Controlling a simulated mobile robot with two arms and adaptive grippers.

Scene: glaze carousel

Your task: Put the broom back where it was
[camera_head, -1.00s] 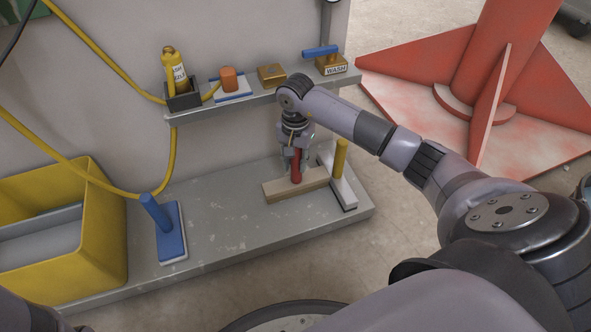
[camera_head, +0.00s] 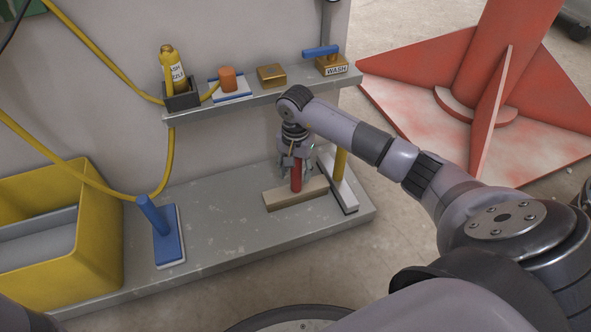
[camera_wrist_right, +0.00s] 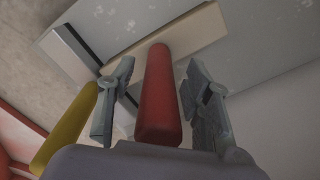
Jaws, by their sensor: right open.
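A broom with an upright red handle (camera_head: 296,180) and a long pale wooden head (camera_head: 280,198) stands on the lower grey shelf, near its right end. My right gripper (camera_head: 297,167) is above the head, with its fingers on either side of the red handle. In the right wrist view the handle (camera_wrist_right: 158,95) stands between the two open fingers (camera_wrist_right: 158,72), with a visible gap on both sides. The handle's top is hidden by the gripper in the head view. My left gripper is not in view.
Close right of the broom stands a yellow-handled tool (camera_head: 341,163) with a pale head. A blue-handled tool (camera_head: 164,235) stands left, near a yellow bin (camera_head: 60,275). An upper shelf (camera_head: 230,104) holds a bottle and small blocks. The lower shelf's middle is clear.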

